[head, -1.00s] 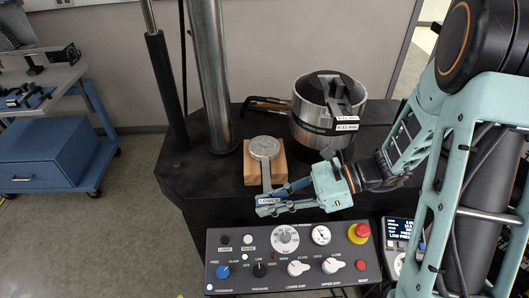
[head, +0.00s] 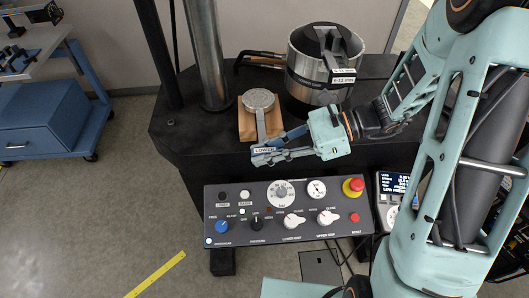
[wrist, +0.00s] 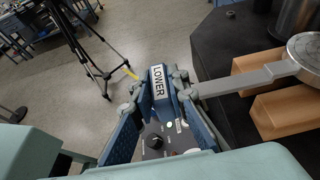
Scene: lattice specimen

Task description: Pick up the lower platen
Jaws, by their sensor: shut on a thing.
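The lower platen is a grey metal disc (head: 258,99) with a flat handle. It lies over a wooden block (head: 246,128) on the black machine base. The handle ends in a tag marked LOWER (head: 263,151). My gripper (head: 268,154) is shut on this handle end from the right side. In the wrist view the blue finger pads stand on both sides of the LOWER tag (wrist: 159,82), and the handle runs right to the disc (wrist: 309,52) above the wooden blocks (wrist: 285,112). I cannot tell whether the disc still touches the wood.
A control panel (head: 240,232) with knobs and a red stop button is just in front of my gripper. A metal cylinder (head: 305,80) with a labelled bracket stands behind right. A steel column (head: 205,55) rises behind left. A blue cart (head: 45,125) is at far left.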

